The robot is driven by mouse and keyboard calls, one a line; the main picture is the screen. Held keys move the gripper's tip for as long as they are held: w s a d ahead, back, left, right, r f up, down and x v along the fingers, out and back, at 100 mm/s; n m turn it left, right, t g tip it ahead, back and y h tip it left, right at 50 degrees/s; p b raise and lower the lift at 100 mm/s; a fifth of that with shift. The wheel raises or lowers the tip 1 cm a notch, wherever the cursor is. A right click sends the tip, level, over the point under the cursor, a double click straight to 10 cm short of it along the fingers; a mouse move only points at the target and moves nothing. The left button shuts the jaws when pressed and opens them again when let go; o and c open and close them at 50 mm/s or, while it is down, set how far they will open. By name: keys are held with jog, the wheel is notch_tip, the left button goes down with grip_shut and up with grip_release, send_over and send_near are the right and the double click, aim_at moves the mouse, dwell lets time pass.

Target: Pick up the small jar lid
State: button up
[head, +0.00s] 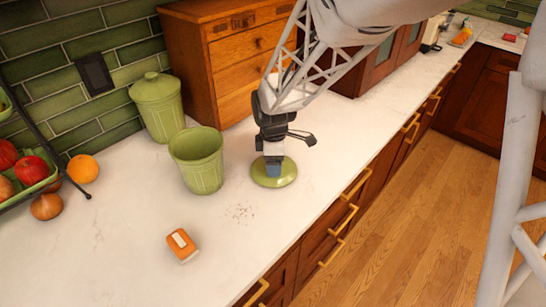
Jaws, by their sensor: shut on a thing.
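The small jar lid (286,180) is a round, olive-green disc at the counter's middle, right of the open green jar (195,175). My gripper (273,170) points down at the lid's centre and is shut on it. The fingers hide the middle of the lid. I cannot tell whether the lid rests on the counter or is slightly above it. The open jar stands upright with no lid on it.
A larger lidded green jar (160,112) stands behind the open one, beside a wooden drawer cabinet (235,60). A fruit rack (42,187) is at left. The front-left counter is mostly clear.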

jog(key=shift+s+r, duration=0.1)
jog(key=shift+r, duration=0.4)
grip_shut()
notch_tip(320, 180, up, 2)
jog(key=shift+r, duration=0.1)
jog(key=s+d, duration=0.1)
jog(key=s, duration=0.4)
jog(key=s+d+r, duration=0.1)
jog(key=s+d, duration=0.1)
jog(key=s, duration=0.3)
jog(key=s+d, duration=0.1)
jog(key=s, duration=0.4)
jog(key=shift+s+d+r, duration=0.15)
jog(key=shift+r, duration=0.05)
